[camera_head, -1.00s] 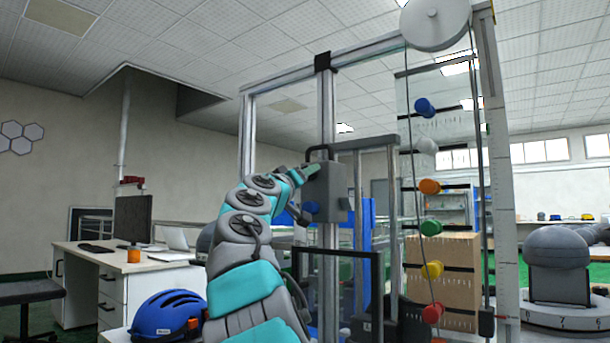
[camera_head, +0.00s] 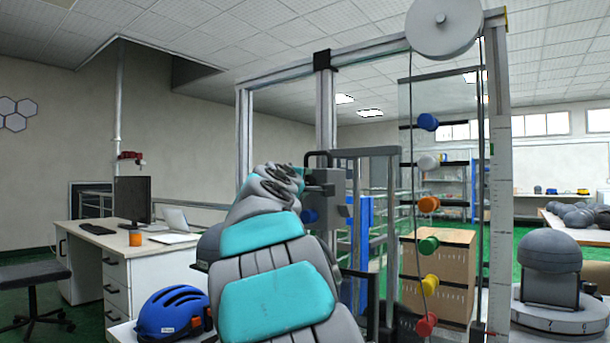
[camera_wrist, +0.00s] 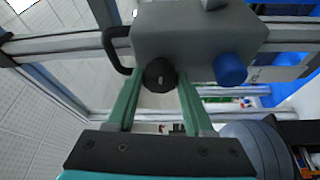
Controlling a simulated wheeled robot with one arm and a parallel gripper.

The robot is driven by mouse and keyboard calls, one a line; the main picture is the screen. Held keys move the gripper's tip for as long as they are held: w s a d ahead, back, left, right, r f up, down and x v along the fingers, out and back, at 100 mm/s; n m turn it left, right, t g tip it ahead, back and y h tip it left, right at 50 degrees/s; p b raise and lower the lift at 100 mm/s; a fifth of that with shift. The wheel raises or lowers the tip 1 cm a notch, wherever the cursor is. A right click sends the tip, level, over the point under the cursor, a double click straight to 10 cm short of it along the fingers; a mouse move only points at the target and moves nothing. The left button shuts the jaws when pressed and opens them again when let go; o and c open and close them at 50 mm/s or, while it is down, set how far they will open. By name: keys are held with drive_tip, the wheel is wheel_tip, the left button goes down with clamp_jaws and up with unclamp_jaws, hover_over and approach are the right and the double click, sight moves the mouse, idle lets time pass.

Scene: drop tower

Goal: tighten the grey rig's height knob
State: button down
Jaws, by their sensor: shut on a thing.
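The grey block (camera_head: 338,190) sits on an upright metal post of the rig, with a black handle on its left. In the wrist view the block (camera_wrist: 195,38) fills the top middle. A round black knob (camera_wrist: 160,74) with a small light mark sits on its lower edge. A blue knob (camera_wrist: 230,69) is to the right of it, also seen in the head view (camera_head: 309,216). My gripper (camera_wrist: 160,84) has its two green fingers on either side of the black knob, shut on it. In the head view my arm hides the fingers and the black knob.
A clear panel with coloured pegs (camera_head: 428,204) and a tall ruled post (camera_head: 500,200) stand right of the block. A blue helmet (camera_head: 172,312) lies at the lower left. A desk with a monitor (camera_head: 132,198) is further left.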

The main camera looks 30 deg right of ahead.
drive_tip(key=shift+n+g+y, duration=0.3)
drive_tip(key=shift+n, duration=0.5)
drive_tip(key=shift+c, duration=1.5)
unclamp_jaws()
drive_tip(key=shift+a, duration=0.1)
drive_tip(key=b+v, duration=0.1)
drive_tip(key=v, duration=0.6)
drive_tip(key=shift+s+a, duration=0.2)
drive_tip(key=shift+a, duration=0.1)
drive_tip(key=shift+s, duration=0.1)
